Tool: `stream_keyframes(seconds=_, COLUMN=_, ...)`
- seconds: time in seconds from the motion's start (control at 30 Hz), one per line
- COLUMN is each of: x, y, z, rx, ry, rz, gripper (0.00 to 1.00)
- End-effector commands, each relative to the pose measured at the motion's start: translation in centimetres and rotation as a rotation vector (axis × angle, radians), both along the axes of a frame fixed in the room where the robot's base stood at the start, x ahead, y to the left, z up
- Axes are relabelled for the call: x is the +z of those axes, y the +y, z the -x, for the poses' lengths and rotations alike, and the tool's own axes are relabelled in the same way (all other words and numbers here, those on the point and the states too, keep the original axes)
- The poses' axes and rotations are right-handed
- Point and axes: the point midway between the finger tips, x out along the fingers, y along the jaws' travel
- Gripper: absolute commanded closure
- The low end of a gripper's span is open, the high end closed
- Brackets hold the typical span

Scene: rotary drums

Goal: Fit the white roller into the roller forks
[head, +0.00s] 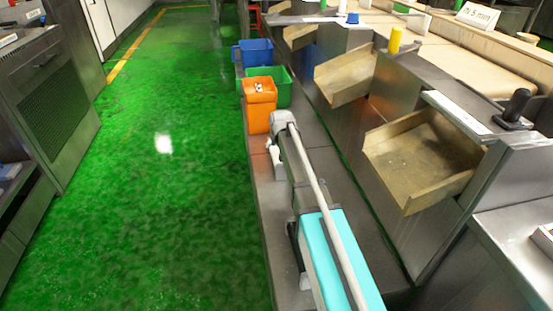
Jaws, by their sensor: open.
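A long pale rod (322,203) runs from the lower middle of the head view up to a rounded grey end (283,119). It lies along a grey body and a turquoise block (318,262). I cannot tell whether this rod is the white roller or part of a machine or arm. A small white piece (276,160) shows at the left of the far end. I cannot make out any roller forks for certain. I cannot pick out my gripper or its fingers in this view.
An orange bin (259,111) holding small white items, a green bin (283,88) and a blue bin (253,53) stand beyond the rod. Metal counters with tan chutes (418,165) line the right. The green floor (150,210) is open at left, beside grey cabinets (47,90).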

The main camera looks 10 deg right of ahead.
Motion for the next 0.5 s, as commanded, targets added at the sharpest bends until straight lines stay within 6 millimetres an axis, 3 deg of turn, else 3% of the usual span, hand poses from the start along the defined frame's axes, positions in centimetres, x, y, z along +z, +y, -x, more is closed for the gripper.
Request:
stream_keyframes(seconds=0.2, x=-2.1, y=0.2, z=-0.7, rx=0.0, ry=0.0, rz=0.0, gripper=0.06)
stream_keyframes(seconds=0.5, x=-3.1, y=0.2, z=-1.1, rx=0.0, ry=0.0, rz=0.0, gripper=0.06)
